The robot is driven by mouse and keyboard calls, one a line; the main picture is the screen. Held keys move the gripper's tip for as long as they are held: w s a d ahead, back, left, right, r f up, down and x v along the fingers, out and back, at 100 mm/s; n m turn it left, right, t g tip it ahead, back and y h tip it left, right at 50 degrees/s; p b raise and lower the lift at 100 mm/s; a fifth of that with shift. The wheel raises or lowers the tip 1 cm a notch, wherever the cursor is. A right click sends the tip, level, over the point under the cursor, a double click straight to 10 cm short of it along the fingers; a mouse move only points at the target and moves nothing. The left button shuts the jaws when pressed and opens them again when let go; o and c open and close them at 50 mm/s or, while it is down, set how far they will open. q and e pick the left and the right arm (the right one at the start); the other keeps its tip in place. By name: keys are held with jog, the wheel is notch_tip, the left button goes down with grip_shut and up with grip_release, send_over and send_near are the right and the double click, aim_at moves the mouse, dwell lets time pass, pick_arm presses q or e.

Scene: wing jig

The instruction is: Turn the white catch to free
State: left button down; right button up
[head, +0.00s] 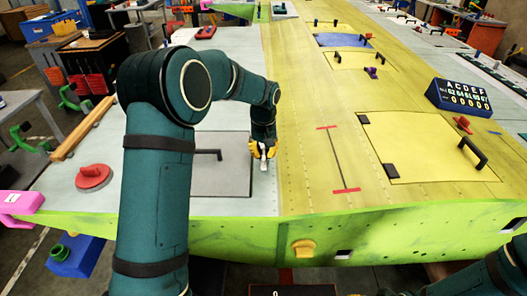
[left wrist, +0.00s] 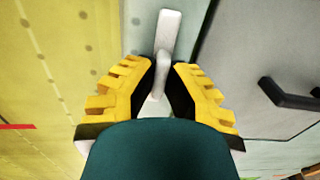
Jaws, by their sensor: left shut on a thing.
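The white catch (left wrist: 168,34) shows between the fingers in the left wrist view, its long end sticking out beyond them, roughly along the edge of a grey panel (left wrist: 255,50). In the head view the catch (head: 264,165) is small, just right of that panel (head: 225,178). My left gripper (head: 262,150) has yellow-padded fingers, also seen in the left wrist view (left wrist: 162,80), and is shut on the catch. The catch's lower part is partly hidden by the fingers. My right gripper is out of view; part of my right arm shows at the bottom right.
A black handle (left wrist: 290,95) stands up from the grey panel. A red knob on a disc (head: 93,176) lies to the left. The yellow skin at right bears a hatch with a black handle (head: 473,152) and a counter box (head: 460,97). The wing's green front edge (head: 370,235) lies nearest.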

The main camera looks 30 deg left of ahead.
aim_at(263, 151)
pick_arm(q)
jog(key=shift+f, duration=0.1)
jog(key=c, duration=1)
grip_release()
notch_tip(263, 151, up, 12)
jog(key=shift+r, duration=0.1)
